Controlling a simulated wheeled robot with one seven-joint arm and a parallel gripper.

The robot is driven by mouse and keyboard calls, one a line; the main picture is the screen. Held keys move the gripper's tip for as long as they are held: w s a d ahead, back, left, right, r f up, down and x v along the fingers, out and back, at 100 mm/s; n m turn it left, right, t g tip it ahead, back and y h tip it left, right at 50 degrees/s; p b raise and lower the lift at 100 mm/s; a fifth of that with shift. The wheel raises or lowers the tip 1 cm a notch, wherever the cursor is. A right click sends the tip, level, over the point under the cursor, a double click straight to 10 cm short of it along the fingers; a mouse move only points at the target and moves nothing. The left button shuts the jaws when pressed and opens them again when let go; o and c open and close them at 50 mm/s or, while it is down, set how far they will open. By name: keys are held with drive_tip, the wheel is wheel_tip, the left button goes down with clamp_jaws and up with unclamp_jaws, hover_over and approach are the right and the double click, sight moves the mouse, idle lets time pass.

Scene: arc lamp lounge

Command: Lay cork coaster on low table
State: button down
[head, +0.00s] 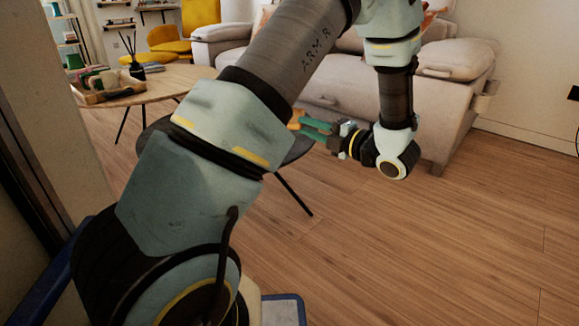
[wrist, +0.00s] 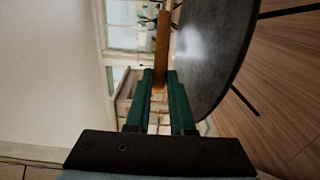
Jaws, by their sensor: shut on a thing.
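The cork coaster (wrist: 161,48) is a thin orange-brown piece held on edge between the green fingers of my gripper (wrist: 160,76) in the wrist view. In the head view a small orange part of the coaster (head: 296,120) shows at the tips of my gripper (head: 313,129); the rest is hidden by my arm. A dark round low table (wrist: 214,55) lies beside the coaster in the wrist view, apart from it as far as I can tell. In the head view this table (head: 298,151) is mostly hidden behind my arm.
A higher wooden table (head: 165,82) at the left carries a tray (head: 112,95) and a dark reed diffuser (head: 136,70). A beige sofa (head: 450,95) stands behind my gripper. A yellow chair (head: 200,20) is farther back. The wooden floor at the right is clear.

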wheel_tip(320, 180, down, 10)
drive_tip(key=b, duration=0.4)
drive_tip(key=shift+r, duration=0.15)
drive_tip(key=c, duration=0.8)
unclamp_jaws()
